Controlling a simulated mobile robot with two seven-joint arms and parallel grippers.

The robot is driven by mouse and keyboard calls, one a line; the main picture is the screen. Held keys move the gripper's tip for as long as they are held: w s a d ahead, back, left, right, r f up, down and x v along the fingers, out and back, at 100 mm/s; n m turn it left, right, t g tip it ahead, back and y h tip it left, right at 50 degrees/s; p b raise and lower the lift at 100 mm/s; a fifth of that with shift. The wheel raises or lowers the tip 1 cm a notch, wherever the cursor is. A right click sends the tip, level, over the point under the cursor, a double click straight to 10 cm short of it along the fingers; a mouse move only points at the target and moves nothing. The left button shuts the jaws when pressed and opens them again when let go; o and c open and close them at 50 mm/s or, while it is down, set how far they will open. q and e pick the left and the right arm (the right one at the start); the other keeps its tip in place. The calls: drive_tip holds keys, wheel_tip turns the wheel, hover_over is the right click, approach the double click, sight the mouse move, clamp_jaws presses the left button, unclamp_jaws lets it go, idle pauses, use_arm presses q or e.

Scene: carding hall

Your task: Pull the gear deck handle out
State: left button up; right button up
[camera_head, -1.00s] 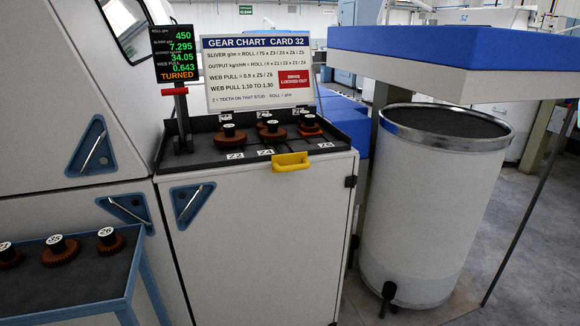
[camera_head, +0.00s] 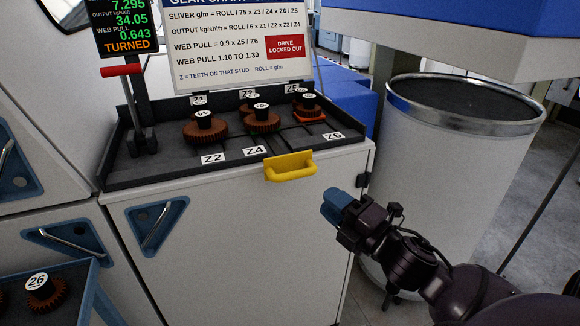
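The yellow gear deck handle (camera_head: 291,167) is on the top front edge of the white cabinet, below the Z4 and Z6 labels. The dark gear deck (camera_head: 170,170) lies on the cabinet top and carries several brown gears, among them one on the left (camera_head: 205,127) and one in the middle (camera_head: 262,120). My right gripper (camera_head: 333,205), with blue fingertips, is in front of the cabinet, below and to the right of the handle and apart from it. Its fingers overlap, so their opening cannot be judged. My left gripper is not in view.
A red-topped lever (camera_head: 121,71) stands at the deck's left end. The gear chart card (camera_head: 235,45) stands behind, with a red "DRIVE LOCKED OUT" sign. A large white can (camera_head: 430,180) stands right of the cabinet. A blue-framed table (camera_head: 88,290) with gears is at lower left.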

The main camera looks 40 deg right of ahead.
sight(295, 175)
drive_tip(key=p+x, duration=0.1)
drive_tip(key=x, duration=0.7)
drive_tip(key=shift+w+a+r, duration=0.1)
drive_tip(key=shift+a+r, duration=0.05)
drive_tip(key=shift+a, duration=0.05)
drive_tip(key=shift+x, duration=1)
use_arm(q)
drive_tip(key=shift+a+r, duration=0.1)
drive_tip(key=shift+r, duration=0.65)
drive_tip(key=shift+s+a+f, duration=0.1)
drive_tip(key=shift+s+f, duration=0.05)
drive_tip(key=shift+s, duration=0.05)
use_arm(e)
clamp_jaws()
